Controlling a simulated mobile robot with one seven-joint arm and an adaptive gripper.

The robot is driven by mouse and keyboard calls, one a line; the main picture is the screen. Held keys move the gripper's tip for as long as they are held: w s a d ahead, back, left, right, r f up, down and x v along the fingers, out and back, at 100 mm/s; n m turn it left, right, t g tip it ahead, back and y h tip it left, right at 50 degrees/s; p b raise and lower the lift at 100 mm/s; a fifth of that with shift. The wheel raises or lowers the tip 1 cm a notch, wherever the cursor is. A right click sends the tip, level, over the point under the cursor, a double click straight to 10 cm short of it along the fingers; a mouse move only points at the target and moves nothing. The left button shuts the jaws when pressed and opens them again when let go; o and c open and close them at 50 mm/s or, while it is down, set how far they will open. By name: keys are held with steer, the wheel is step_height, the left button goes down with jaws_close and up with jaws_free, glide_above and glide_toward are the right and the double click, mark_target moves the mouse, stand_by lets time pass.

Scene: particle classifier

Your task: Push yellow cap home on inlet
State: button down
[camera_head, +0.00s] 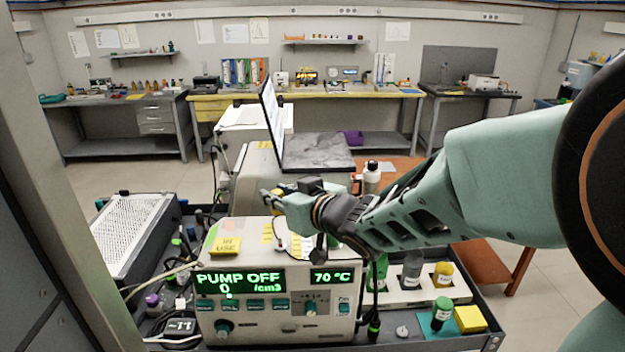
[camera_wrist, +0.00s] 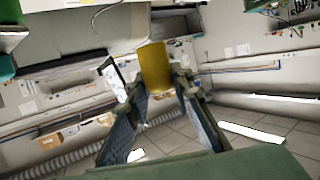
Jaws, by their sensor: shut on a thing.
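A yellow cap (camera_wrist: 155,68) sits between the two finger ends of my gripper (camera_wrist: 158,84) in the wrist view. In the head view my gripper (camera_head: 272,198) is above the beige instrument (camera_head: 275,329), pointing left. A small part of the yellow cap (camera_head: 277,202) shows at its fingertips. The gripper is shut on the cap. I cannot make out the inlet in either view, so I cannot tell whether the cap touches it. The instrument's display (camera_head: 238,281) reads PUMP OFF and 70 °C.
A perforated box (camera_head: 133,232) is on the left of the cart. A white rack (camera_head: 404,296) with coloured-cap bottles and a yellow block (camera_head: 469,319) are on the right.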

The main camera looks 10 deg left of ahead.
stand_by(0.4)
steer(key=shift+f+b, duration=0.4)
steer(key=shift+b, duration=0.2)
steer(key=b, duration=0.4)
glide_above(281, 238)
steer(key=shift+f, duration=2.5)
steer(key=shift+f+b, duration=0.15)
steer(key=shift+b, duration=0.2)
steer(key=shift+f+b, duration=0.3)
steer(key=shift+f, duration=0.05)
steer(key=shift+f+b, duration=0.85)
steer(key=shift+f, duration=0.1)
steer(key=shift+f, duration=0.35)
steer(key=shift+f+b, duration=0.1)
steer(key=shift+b, duration=0.25)
